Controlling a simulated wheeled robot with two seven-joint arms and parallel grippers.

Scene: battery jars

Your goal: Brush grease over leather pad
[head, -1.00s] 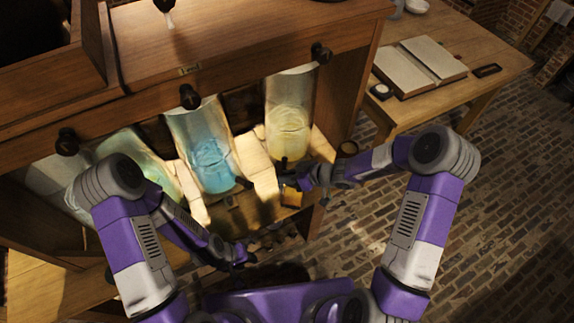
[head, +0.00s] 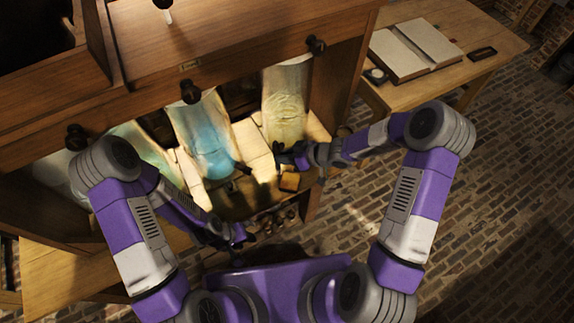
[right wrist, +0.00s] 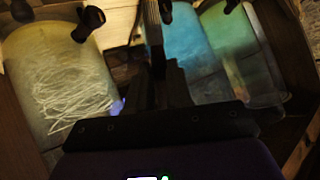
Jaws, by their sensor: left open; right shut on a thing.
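My right gripper (head: 283,158) is shut on a slim thing, probably the brush, in front of the yellowish jar. In the right wrist view the dark fingers (right wrist: 163,88) close around this slim greyish thing (right wrist: 153,28); its far end is out of view. A small tan block (head: 289,181), perhaps the leather pad, lies on the wooden shelf just below the right gripper in the head view. I cannot tell whether the held thing touches it. My left gripper (head: 245,238) is open and low, near the cabinet's front edge. I cannot make out any grease.
A yellowish jar (head: 284,105), a blue jar (head: 206,140) and a greenish jar (head: 140,148) stand in the cabinet under dark knobs. Small items sit along the lower front (head: 275,218). A side table (head: 480,25) holds an open book (head: 415,48). The brick floor at right is clear.

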